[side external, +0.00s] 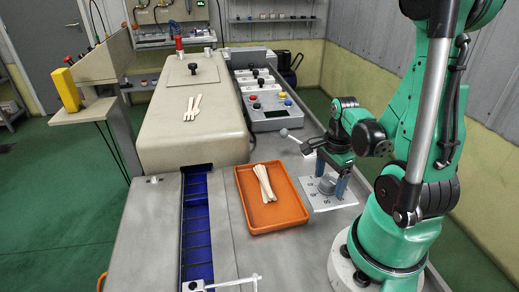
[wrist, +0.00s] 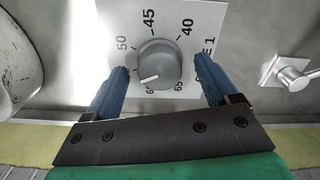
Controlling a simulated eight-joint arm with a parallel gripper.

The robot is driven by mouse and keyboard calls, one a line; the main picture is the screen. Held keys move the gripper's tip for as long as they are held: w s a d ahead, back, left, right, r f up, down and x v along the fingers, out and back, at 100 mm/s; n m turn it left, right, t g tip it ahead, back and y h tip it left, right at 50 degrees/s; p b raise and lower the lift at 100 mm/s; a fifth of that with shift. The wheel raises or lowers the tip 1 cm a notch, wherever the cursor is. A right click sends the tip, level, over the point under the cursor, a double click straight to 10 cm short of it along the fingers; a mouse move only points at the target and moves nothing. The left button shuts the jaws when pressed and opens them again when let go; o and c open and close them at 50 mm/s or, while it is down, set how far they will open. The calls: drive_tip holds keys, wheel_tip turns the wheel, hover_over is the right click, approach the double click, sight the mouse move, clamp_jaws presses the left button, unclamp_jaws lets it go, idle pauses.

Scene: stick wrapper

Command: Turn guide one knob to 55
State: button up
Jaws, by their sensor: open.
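The guide one knob (wrist: 160,60) is a round grey dial on a light plate (wrist: 205,25) with numbers around it. In the wrist view, 45 is above it, 40 to the upper right and 50 to the left. The knob's white mark points to the lower left, near a partly hidden number starting with 6. My gripper (wrist: 164,72) is open, with one blue finger on each side of the knob, and gaps seem to show between them. The left finger hides part of the scale below 50. In the side view my gripper (side external: 330,183) is over the knob (side external: 326,186).
An orange tray (side external: 240,180) with wooden sticks (side external: 264,184) is left of the plate. A lever with a round knob (side external: 284,132) stands behind my gripper. A metal fitting (wrist: 290,73) is right of the plate in the wrist view. A control box (side external: 268,118) is farther back.

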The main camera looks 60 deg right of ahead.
sight(329, 180)
drive_tip(key=shift+r, duration=0.15)
drive_tip(key=shift+r, duration=2.65)
drive_tip(key=w+a+r+n+t, duration=0.3)
drive_tip(key=w+a+n, duration=0.3)
drive_tip(key=n, duration=0.6)
drive_tip(key=w+a+r+n+t, duration=0.4)
drive_tip(key=w+a+n, duration=0.2)
drive_tip(key=a+n, duration=0.3)
drive_tip(key=n, duration=0.3)
drive_tip(key=shift+w+n, duration=0.15)
drive_tip(key=shift+n, duration=0.15)
drive_tip(key=shift+f, duration=0.1)
